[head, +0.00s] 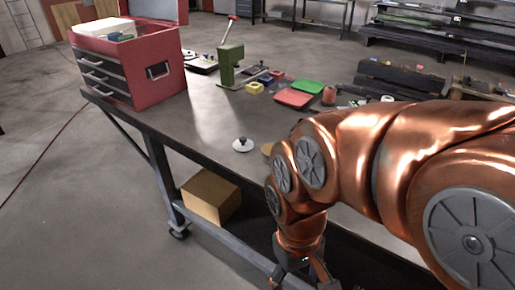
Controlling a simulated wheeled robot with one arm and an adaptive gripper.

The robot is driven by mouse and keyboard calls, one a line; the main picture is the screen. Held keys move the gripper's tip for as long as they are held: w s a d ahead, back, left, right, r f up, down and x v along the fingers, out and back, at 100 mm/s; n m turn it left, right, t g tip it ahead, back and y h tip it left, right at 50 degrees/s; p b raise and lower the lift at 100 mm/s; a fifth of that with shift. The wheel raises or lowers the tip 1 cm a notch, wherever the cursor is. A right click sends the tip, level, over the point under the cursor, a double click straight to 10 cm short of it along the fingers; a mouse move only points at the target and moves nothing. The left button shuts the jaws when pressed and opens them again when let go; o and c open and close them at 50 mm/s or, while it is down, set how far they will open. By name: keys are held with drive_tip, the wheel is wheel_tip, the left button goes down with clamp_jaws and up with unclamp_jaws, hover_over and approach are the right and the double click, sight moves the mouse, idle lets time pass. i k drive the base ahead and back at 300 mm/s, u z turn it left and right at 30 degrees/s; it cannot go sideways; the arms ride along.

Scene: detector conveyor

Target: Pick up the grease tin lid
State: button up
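A small round white lid with a dark knob (242,145) lies flat on the grey workbench (205,125), near its front edge; I take it to be the grease tin lid. A tan round thing (267,148) just right of it is partly hidden by my arm. My gripper (302,284) is at the bottom of the head view, below and right of the lid and clear of it, in front of the bench edge. Its fingers look spread apart with nothing seen between them; the tips are cut off by the frame.
A red toolbox (158,50) stands on the bench's left end. A cardboard box (210,194) is under the bench. Bench left of the lid is clear.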

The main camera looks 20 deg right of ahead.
sight(243, 144)
drive_tip(key=u, duration=0.6)
drive_tip(key=i, duration=1)
drive_tip(key=z, duration=0.15)
